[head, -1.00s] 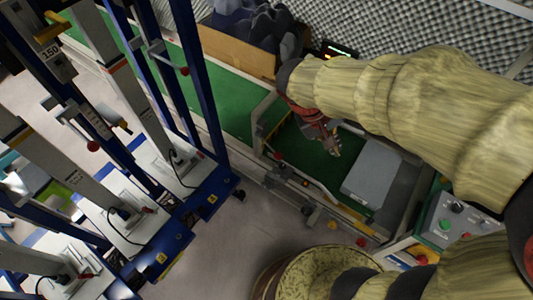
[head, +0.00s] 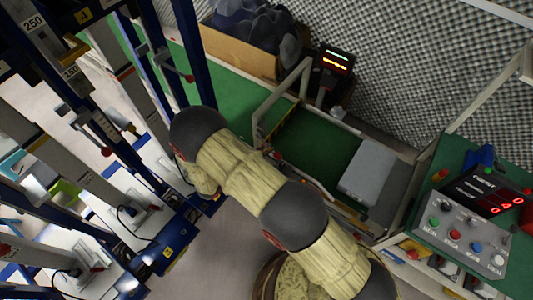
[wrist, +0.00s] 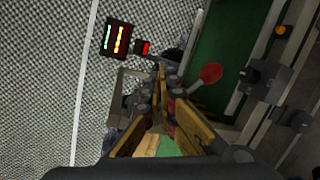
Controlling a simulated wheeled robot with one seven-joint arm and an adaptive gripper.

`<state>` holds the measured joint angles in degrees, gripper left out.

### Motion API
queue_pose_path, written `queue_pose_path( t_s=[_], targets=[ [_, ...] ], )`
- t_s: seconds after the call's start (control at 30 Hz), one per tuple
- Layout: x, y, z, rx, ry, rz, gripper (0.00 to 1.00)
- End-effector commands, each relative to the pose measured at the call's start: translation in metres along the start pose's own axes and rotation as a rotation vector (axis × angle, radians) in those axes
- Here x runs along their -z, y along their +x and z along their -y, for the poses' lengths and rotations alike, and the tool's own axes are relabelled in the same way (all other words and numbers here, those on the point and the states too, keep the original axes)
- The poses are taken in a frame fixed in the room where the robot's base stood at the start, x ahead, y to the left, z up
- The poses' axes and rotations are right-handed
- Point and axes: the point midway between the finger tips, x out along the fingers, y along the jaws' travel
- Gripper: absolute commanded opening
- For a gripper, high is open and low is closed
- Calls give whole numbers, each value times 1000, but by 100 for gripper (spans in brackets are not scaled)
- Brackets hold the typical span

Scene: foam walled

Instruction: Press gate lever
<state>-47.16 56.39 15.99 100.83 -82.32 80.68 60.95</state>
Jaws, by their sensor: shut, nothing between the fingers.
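A lever with a red round knob (wrist: 210,73) shows in the wrist view, just right of my gripper's fingertips. I cannot tell whether the fingers touch it. My gripper (wrist: 164,80) is shut and empty, its fingers pointing up the wrist picture. In the head view my own arm hides my gripper. The light metal gate frame (head: 282,97) stands across the green belt in the head view. A small red spot shows by its near foot, partly behind my arm.
A grey box (head: 367,174) lies on the green belt (head: 312,146). A lit display (head: 337,62) stands behind the belt. A control panel (head: 462,234) with buttons is at the right. Blue-framed racks (head: 190,60) stand at the left, close to my arm.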

Motion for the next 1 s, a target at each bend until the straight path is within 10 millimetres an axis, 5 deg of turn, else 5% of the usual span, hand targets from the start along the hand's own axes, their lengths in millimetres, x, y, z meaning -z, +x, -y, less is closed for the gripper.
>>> queue_pose_path(
  t_s=[0.2, 0.4, 1.0],
  targets=[
    [43, -31, 67, -160, -68, -189, 0],
    [60, -47, 102, -224, -86, -292, 0],
    [66, -40, 108, -234, -88, -309, 0]
  ],
)
